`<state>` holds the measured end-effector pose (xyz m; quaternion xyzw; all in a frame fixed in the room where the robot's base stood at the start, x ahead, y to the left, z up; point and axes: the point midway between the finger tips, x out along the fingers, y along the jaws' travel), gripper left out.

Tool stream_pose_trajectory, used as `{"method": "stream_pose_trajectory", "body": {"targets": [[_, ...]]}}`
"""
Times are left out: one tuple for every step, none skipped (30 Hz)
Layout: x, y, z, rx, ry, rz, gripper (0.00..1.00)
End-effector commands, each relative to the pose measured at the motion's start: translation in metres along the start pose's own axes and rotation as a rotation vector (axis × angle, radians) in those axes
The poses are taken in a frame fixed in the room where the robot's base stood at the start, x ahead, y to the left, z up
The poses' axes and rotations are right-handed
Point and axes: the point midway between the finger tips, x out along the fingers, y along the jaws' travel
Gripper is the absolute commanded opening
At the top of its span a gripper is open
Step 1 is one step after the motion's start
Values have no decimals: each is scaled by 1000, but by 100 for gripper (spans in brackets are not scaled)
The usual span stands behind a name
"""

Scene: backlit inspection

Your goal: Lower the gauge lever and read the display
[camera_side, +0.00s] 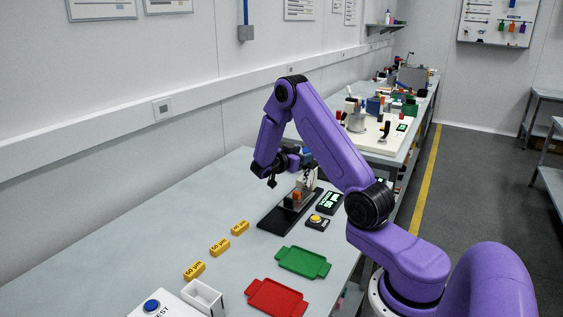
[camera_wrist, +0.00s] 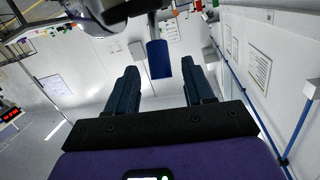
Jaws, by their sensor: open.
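The gauge stand has a black base (camera_side: 274,220) on the near bench, with an orange block (camera_side: 296,196) on it and a pale upright partly hidden behind my arm. A black display (camera_side: 330,203) with lit green characters stands right of it; the characters are too small to read surely. My gripper (camera_side: 303,160) is beside the top of the stand. In the wrist view a blue grip on a grey rod (camera_wrist: 158,60), apparently the lever, shows between the two open fingers of my gripper (camera_wrist: 161,72). I see a gap on both sides of it.
A yellow button box (camera_side: 317,221), a green tray (camera_side: 303,262), a red tray (camera_side: 276,298) and several yellow blocks (camera_side: 220,247) lie on the bench. A white box with a blue button (camera_side: 152,305) is at the front. The bench's left part is clear.

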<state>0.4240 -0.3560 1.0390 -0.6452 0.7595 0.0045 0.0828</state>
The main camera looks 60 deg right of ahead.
Motion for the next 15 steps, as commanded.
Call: {"method": "stream_pose_trajectory", "body": {"targets": [[-12, -1, 0, 0, 0, -6, 52], [-18, -2, 0, 0, -1, -6, 52], [-27, -2, 0, 0, -1, -6, 52], [-33, -1, 0, -1, -1, -5, 52], [-40, -1, 0, -1, 0, -7, 52], [-48, -1, 0, 0, 0, -6, 52], [-54, -1, 0, 0, 0, -7, 52], [-61, -1, 0, 0, -1, -6, 52], [-69, -1, 0, 0, -1, -7, 52], [-76, -1, 0, 0, -1, -6, 52], [-82, -1, 0, 0, 0, -6, 52], [-90, -1, 0, 0, 0, -5, 52], [-97, -1, 0, -1, -1, -7, 52], [-103, -1, 0, -1, -1, -6, 52], [-110, -1, 0, -1, 0, -6, 52]]}}
